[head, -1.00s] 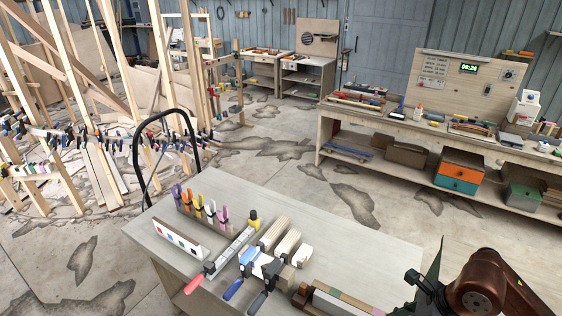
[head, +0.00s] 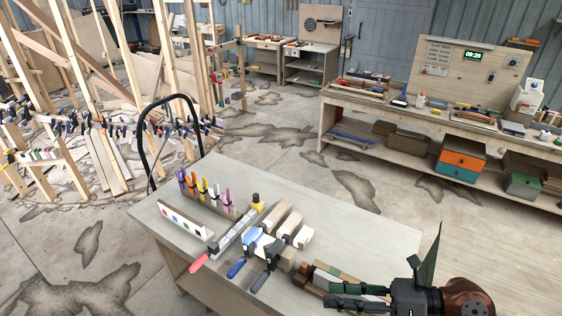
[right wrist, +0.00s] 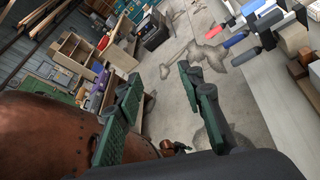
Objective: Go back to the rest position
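My right gripper (head: 332,295) is at the bottom right of the head view, its fingers pointing left by the near right part of the grey table. In the right wrist view its two dark green fingers (right wrist: 159,74) are spread apart with nothing between them, and the floor shows through the gap. My left gripper is in neither view now. The grey table (head: 370,232) carries several small clamps in a row, a long clamp with a red handle (head: 200,262), and a blue-handled clamp (head: 236,267) near wooden blocks (head: 285,225).
A black hoop handle (head: 140,140) rises at the table's far left. Wooden frames with many clamps (head: 100,125) stand at left. A long workbench (head: 420,118) with tools and drawers stands at back right. Open concrete floor lies between the table and that workbench.

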